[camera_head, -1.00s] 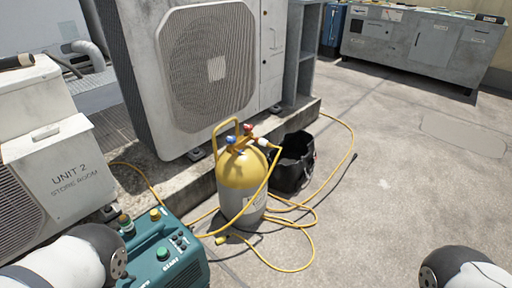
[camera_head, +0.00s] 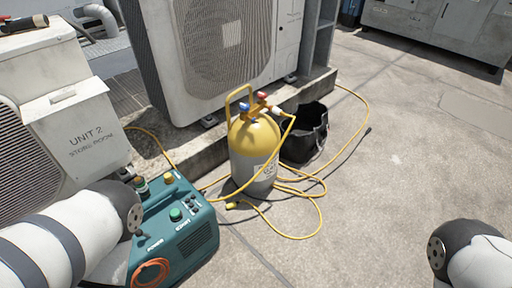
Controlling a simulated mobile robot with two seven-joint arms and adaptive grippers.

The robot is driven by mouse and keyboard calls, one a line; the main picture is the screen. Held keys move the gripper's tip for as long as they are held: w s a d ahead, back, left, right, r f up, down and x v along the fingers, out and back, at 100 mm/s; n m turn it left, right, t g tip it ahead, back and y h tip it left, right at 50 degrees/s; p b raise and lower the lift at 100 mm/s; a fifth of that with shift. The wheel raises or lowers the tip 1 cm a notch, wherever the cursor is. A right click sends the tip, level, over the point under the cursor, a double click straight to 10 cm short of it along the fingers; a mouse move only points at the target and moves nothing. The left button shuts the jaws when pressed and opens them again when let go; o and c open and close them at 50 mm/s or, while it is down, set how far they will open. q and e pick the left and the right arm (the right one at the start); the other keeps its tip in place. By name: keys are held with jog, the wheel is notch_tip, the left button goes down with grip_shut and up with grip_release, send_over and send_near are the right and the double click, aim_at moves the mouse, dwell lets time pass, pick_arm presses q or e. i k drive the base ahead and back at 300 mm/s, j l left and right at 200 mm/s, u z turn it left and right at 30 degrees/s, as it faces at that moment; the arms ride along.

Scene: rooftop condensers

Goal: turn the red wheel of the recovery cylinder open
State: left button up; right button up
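The recovery cylinder (camera_head: 254,152) stands upright on the concrete in the middle of the view, with a yellow top, grey body and yellow handle. Its small red wheel (camera_head: 262,96) is on top, at the right of the valve, beside a blue wheel (camera_head: 244,107). A yellow hose runs from the valve. My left arm comes in at the lower left and my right arm at the lower right. Neither gripper shows in the view, and both arms are well apart from the cylinder.
A teal recovery machine (camera_head: 177,228) stands at lower left, close to my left arm. A black bag (camera_head: 304,138) is right behind the cylinder. Yellow hose (camera_head: 312,222) loops over the ground. A condenser unit (camera_head: 225,45) stands behind on a concrete ledge. Open ground lies at right.

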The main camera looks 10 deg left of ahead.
aim_at(261, 95)
jog(key=i+j+z, duration=0.2)
jog(key=i, duration=0.25)
jog(key=i+z, duration=0.2)
jog(key=i, duration=0.3)
jog(key=i+j+z, duration=0.2)
jog(key=i, duration=0.25)
jog(key=j, duration=0.1)
